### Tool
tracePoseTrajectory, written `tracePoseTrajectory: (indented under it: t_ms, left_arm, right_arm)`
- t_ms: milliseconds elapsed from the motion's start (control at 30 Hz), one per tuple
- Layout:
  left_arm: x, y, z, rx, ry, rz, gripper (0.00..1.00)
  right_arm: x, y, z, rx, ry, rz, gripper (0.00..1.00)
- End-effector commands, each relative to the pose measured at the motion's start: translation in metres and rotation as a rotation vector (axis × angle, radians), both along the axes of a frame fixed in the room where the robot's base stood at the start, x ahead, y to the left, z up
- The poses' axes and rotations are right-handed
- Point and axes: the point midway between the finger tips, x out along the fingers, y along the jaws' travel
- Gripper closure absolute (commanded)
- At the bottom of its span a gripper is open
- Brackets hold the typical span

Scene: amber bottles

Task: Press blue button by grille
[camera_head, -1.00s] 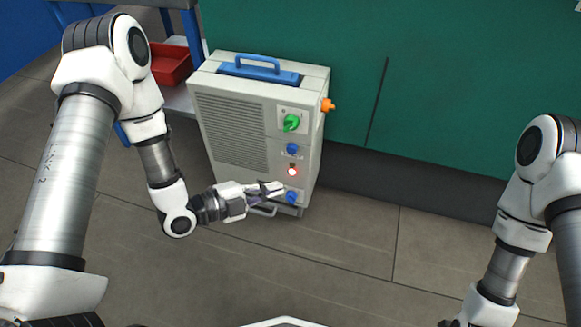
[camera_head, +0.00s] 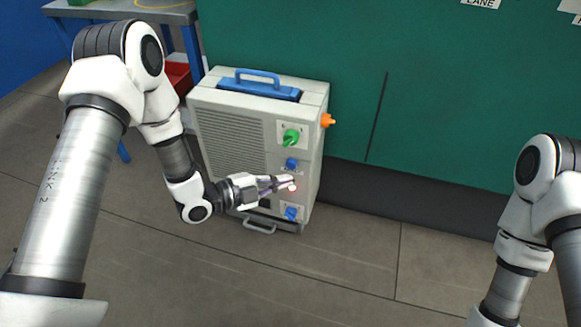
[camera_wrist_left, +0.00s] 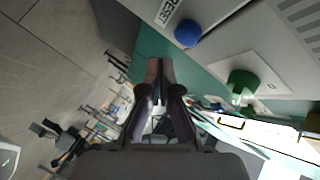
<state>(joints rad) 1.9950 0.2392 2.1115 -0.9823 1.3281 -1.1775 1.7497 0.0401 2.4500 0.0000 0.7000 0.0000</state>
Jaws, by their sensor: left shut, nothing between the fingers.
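The pale cabinet (camera_head: 210,92) has a grille (camera_head: 230,142) on its front. Right of the grille, a blue button (camera_head: 291,164) sits below a green knob (camera_head: 291,137). In the left wrist view the blue button (camera_wrist_left: 188,33) is beside a RESET label, with the green knob (camera_wrist_left: 241,83) to its lower right. A second blue control (camera_head: 291,213) is lower on the panel. My left gripper (camera_head: 288,182) is shut and empty, its tips beside the glowing red lamp (camera_head: 292,188), below the upper blue button. Whether they touch the panel is unclear. My right gripper is out of view.
An orange fitting (camera_head: 327,120) sticks out of the cabinet's right side, and a blue handle (camera_head: 258,78) is on top. A grey table (camera_head: 125,12) and a red bin (camera_head: 178,75) stand behind left. A green wall (camera_head: 450,90) is behind; floor to the right is clear.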

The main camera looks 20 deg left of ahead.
Motion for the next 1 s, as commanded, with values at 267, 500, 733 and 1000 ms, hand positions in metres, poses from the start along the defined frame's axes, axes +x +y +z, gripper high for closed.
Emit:
tracePoseTrajectory:
  t_ms: [267,500,733,1000]
  left_arm:
    - [0.0149,-0.0005,0.0005,0.0,0.0,0.0,1.0]
    - [0.0148,-0.0005,0.0006,0.0,0.0,0.0,1.0]
    - [0.0147,-0.0005,0.0005,0.0,0.0,0.0,1.0]
    - [0.0147,-0.0005,0.0005,0.0,0.0,0.0,1.0]
  right_arm:
    - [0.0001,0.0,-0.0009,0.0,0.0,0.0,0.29]
    - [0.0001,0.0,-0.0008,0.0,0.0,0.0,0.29]
    - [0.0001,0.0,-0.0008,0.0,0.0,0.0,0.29]
    - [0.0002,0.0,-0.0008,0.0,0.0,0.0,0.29]
